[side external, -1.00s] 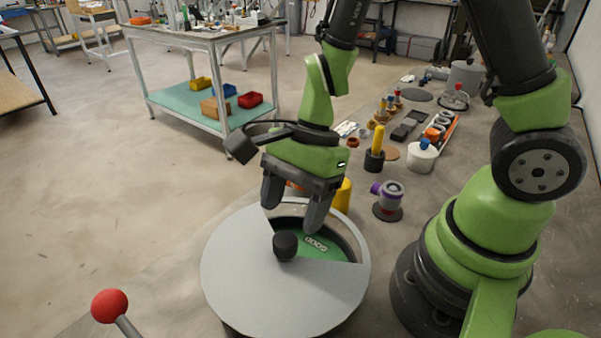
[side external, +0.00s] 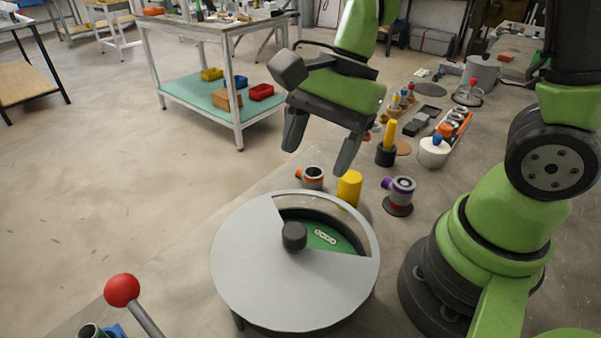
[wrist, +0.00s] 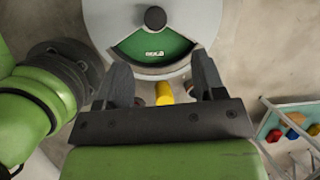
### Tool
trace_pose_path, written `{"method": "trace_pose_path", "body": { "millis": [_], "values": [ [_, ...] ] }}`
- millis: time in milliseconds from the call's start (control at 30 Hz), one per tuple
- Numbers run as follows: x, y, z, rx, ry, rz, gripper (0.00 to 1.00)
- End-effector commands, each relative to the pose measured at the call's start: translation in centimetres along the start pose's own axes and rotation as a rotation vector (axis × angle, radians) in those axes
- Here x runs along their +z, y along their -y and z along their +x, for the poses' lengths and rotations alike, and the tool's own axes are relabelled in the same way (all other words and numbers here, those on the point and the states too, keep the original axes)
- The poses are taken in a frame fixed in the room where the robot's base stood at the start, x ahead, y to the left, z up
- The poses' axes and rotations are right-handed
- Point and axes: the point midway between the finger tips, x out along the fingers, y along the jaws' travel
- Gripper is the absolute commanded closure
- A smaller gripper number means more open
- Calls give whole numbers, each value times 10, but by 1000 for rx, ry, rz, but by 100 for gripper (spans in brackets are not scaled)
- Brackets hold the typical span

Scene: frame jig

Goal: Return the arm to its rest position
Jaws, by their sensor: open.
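My gripper (side external: 318,152) is open and empty. It hangs in the air above the bench, behind the round grey drum (side external: 265,270) in the side view. The drum's lid has a black knob (side external: 294,236) and a wedge-shaped opening. Inside the opening is a green surface with a small pale lettered piece (side external: 325,237) on it. The green surface (wrist: 155,46) shows there too.
Near the drum stand a yellow cylinder (side external: 349,188), an orange-and-grey fitting (side external: 311,177) and a purple-ringed fitting (side external: 399,192). Further back are a black holder with a yellow handle (side external: 387,145) and a white pot (side external: 433,152). A red-knobbed lever (side external: 122,290) rises at front left.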

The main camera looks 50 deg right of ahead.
Motion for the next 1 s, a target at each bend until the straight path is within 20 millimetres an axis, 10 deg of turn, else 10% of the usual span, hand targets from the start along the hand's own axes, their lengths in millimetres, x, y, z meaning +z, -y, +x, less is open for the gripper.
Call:
{"method": "trace_pose_path", "body": {
  "millis": [400,1000],
  "values": [
    [11,-45,-109,-282,-350,-887,37],
    [10,-65,-129,-304,-519,-1118,37]
  ]
}}
